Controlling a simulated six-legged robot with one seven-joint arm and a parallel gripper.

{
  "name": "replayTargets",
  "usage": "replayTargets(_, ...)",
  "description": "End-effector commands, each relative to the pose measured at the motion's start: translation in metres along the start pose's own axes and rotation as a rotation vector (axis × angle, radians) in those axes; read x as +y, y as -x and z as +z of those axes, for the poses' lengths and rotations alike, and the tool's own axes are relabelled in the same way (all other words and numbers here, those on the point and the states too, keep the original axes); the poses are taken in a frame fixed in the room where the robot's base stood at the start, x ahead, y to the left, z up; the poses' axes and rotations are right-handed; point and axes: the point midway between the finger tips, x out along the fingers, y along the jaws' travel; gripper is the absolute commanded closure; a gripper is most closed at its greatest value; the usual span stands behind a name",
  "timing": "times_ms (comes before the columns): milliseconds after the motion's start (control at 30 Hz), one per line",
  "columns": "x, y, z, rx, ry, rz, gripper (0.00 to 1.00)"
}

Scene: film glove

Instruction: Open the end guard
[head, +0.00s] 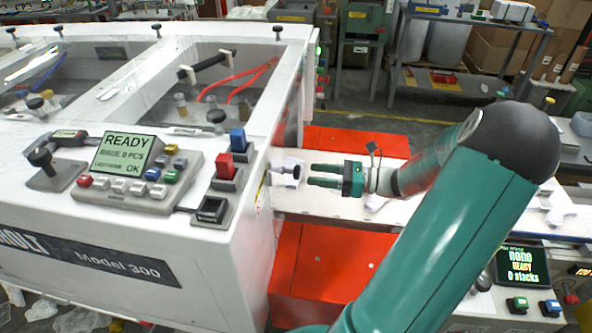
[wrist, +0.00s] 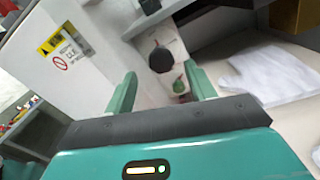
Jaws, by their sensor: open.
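The end of the white machine (head: 235,265) faces my gripper (head: 311,174). A small white fitting (head: 280,166) with a dark knob (head: 296,172) sticks out from this end. I cannot tell for sure which part is the end guard or whether it is shut. My gripper is open and empty, its fingers pointing left at the knob from a short distance. In the wrist view the dark knob (wrist: 162,60) shows between the fingertips (wrist: 160,72). A smaller green round part (wrist: 179,87) sits below it. I see no contact.
A yellow warning label (wrist: 62,52) is on the machine wall. A control panel (head: 135,170) tops the machine; a display with buttons (head: 522,268) stands at right.

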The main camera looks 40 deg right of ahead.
Motion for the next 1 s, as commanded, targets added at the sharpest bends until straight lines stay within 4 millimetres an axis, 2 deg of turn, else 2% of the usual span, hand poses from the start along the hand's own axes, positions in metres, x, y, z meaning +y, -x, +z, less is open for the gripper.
replayTargets(100, 0.000, -0.025, 0.001, 0.000, 0.001, 0.006, 0.45)
replayTargets(300, -0.001, -0.054, 0.001, -0.001, -0.001, 0.003, 0.45)
replayTargets(433, -0.002, -0.062, 0.001, 0.000, 0.000, 0.003, 0.45)
replayTargets(667, -0.003, -0.063, 0.001, 0.000, 0.000, 0.002, 0.45)
replayTargets(767, -0.003, -0.063, 0.001, 0.000, 0.000, 0.002, 0.61)
replayTargets(967, -0.003, -0.063, 0.001, 0.000, 0.000, 0.002, 1.00)
replayTargets(1000, -0.003, -0.063, 0.001, 0.000, 0.000, 0.003, 1.00)
